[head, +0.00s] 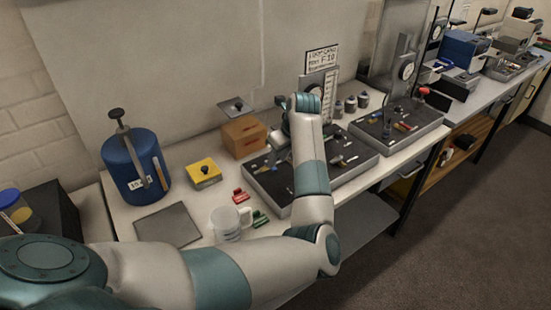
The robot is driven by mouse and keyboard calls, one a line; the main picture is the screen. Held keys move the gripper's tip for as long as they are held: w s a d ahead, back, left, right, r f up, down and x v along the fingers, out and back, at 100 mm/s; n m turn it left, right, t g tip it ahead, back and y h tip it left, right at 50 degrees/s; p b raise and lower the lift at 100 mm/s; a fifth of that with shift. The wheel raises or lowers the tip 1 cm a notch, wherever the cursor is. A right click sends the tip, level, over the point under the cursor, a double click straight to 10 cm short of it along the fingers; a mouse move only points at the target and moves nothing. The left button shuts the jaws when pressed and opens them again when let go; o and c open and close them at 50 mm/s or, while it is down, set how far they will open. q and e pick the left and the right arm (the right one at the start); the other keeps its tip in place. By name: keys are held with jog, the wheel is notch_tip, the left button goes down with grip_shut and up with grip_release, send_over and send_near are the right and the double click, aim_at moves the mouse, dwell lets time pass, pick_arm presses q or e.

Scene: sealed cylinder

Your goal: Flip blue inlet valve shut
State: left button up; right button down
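My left arm comes in from the lower left, and its forearm stands up over a dark tray-like base (365,177) on the bench. The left gripper (281,134) is at the far end of that arm, mostly hidden by my wrist, above the left part of the base. I cannot tell whether its fingers are open or shut. A panel with a gauge and a sign (321,58) stands behind the base. The blue inlet valve cannot be made out with certainty; my wrist and forearm cover part of this area. My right gripper is not in view.
A blue cylinder (127,172), a yellow box (203,172), a cardboard box (243,137), a clear mug (229,224) and a grey plate (167,225) are on the bench left of the base. A second station (432,122) stands to the right. The floor (450,240) is clear.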

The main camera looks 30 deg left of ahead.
aim_at(276, 169)
pick_arm(q)
jog(key=shift+p+x, duration=0.5)
jog(key=shift+x, duration=1.35)
grip_shut()
